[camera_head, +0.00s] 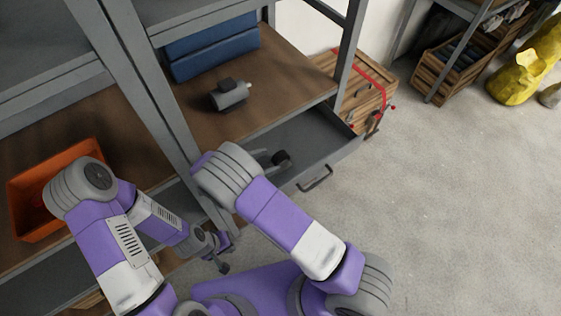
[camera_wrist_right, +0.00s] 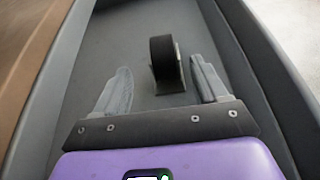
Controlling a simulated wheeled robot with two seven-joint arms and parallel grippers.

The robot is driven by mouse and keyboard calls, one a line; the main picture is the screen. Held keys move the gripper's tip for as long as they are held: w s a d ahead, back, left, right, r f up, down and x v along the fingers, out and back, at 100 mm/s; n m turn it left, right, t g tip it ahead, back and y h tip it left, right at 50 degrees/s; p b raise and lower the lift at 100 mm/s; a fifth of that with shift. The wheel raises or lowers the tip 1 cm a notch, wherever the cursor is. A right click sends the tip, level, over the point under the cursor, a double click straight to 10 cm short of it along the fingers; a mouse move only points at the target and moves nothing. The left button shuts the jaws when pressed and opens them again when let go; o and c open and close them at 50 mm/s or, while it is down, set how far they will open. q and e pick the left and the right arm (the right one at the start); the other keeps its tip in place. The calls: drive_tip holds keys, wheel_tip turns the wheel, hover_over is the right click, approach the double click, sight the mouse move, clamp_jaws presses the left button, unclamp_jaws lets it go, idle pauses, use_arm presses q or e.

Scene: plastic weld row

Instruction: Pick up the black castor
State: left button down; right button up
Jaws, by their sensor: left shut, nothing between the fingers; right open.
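The black castor (camera_wrist_right: 166,64) sits on the floor of an open grey drawer, its dark wheel upright. In the right wrist view it stands between the two grey fingers of my right gripper (camera_wrist_right: 160,75), nearer the right finger, with gaps on both sides. In the head view the castor (camera_head: 282,158) is a small dark shape by the right gripper's fingers (camera_head: 272,157), and my right arm hides much of that hand. My left gripper (camera_head: 221,260) is shut and empty, low in front of the drawers.
The grey drawer (camera_head: 335,152) has raised walls around my right gripper and a front handle (camera_head: 315,180). On the brown shelf above lie a grey motor-like part (camera_head: 229,96) and a blue case (camera_head: 212,48). An orange bin (camera_head: 30,195) stands left.

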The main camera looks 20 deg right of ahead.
sight(274, 160)
drive_tip(key=x, duration=0.2)
drive_tip(key=b+x, duration=0.1)
drive_tip(key=x, duration=0.3)
drive_tip(key=shift+s+d+f, duration=0.1)
drive_tip(key=shift+s+f, duration=0.05)
drive_tip(key=shift+s, duration=0.1)
clamp_jaws()
